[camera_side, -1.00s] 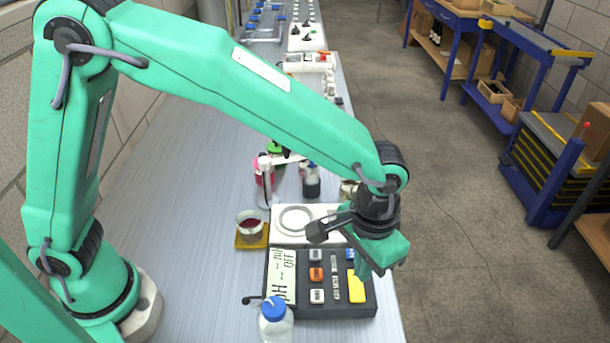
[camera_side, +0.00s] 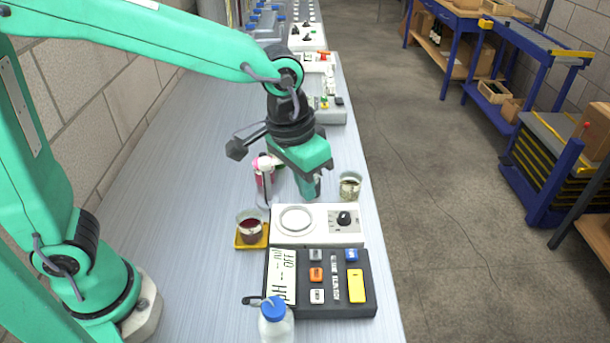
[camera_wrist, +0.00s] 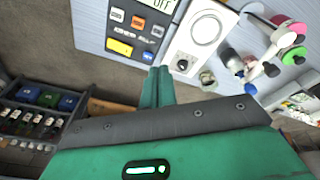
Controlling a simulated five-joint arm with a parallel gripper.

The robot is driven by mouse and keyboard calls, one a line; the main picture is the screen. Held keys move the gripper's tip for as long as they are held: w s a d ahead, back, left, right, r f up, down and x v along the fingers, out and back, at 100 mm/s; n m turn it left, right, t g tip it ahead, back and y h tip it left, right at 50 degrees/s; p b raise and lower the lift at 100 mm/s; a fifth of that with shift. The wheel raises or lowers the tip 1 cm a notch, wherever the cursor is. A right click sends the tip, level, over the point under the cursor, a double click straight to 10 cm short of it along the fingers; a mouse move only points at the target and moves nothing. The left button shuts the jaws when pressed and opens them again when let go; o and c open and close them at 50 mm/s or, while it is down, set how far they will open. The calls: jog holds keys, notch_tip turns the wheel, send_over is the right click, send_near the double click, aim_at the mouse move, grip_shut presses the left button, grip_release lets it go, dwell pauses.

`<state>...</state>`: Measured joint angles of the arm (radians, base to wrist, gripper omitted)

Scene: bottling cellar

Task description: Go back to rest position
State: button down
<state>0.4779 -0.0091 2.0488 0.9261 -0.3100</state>
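My gripper (camera_side: 310,188) hangs in the air over the bench, behind the white stirrer (camera_side: 317,226), with nothing between its fingers. In the wrist view the two green fingers (camera_wrist: 157,86) lie side by side, shut. The dark pH meter (camera_side: 320,305), with orange, white, blue and yellow buttons, sits at the front of the bench, apart from my gripper. Its display (camera_side: 283,277) seems to read OFF. The meter also shows at the top of the wrist view (camera_wrist: 131,44).
A beaker of red liquid (camera_side: 249,227) stands on a yellow mat (camera_side: 250,241) left of the stirrer. A blue-capped bottle (camera_side: 275,325) stands at the front. A small jar (camera_side: 350,186) is close right of my gripper. The bench's left side is clear.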

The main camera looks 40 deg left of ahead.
jog(key=s+a+r+n+t, duration=0.1)
jog(key=s+a+r+t, duration=0.1)
jog(key=s+a, duration=0.3)
jog(key=s+a+r+n+t+y, duration=0.1)
jog(key=s+a, duration=0.5)
jog(key=a, duration=0.6)
jog(key=shift+a+r+t, duration=0.2)
jog(key=shift+r+t, duration=0.2)
jog(key=shift+r, duration=0.3)
